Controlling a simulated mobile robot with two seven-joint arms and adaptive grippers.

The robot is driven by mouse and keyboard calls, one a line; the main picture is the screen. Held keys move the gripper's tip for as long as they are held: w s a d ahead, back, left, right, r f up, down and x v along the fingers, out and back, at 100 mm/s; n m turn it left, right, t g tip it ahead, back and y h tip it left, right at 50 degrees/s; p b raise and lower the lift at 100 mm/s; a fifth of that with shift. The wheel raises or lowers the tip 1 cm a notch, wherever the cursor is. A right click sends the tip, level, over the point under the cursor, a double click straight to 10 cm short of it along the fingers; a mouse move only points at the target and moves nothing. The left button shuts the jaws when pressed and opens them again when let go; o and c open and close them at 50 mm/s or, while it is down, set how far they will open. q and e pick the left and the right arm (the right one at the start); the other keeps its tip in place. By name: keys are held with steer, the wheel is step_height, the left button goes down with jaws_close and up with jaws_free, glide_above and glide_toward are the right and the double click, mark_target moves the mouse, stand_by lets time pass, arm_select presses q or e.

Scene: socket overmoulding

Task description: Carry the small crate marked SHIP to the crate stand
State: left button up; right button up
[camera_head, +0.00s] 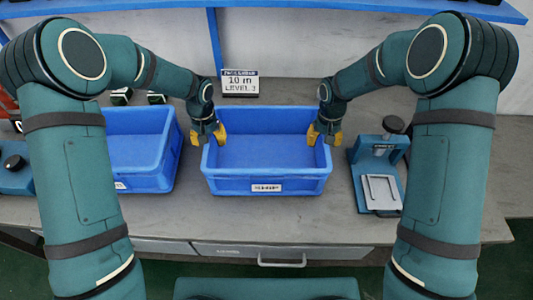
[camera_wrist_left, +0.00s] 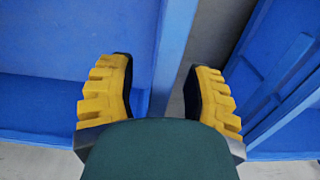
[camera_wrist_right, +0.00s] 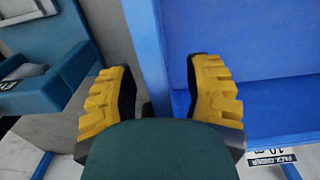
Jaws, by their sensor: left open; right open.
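A blue open crate (camera_head: 222,186) stands upright on the grey bench in the middle, empty, with a white label (camera_head: 267,187) on its front too small to read. My left gripper (camera_head: 207,138) is open at its left wall; in the left wrist view that wall (camera_wrist_left: 172,50) lies between the yellow fingers (camera_wrist_left: 163,95). My right gripper (camera_head: 324,138) is open at its right wall; in the right wrist view that wall (camera_wrist_right: 147,50) runs between the fingers (camera_wrist_right: 160,95). Neither gripper is closed on a wall. I cannot make out a crate stand.
A second blue crate (camera_head: 165,170) stands close on the left, with a narrow gap; its label is unreadable. A teal press-like device (camera_head: 378,165) stands right of the middle crate. Bare bench (camera_head: 290,215) lies in front.

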arm_select(q)
steer(key=shift+f, duration=0.85)
arm_select(e)
steer(key=shift+f, duration=0.8)
arm_select(q)
jaws_close()
arm_select(e)
jaws_close()
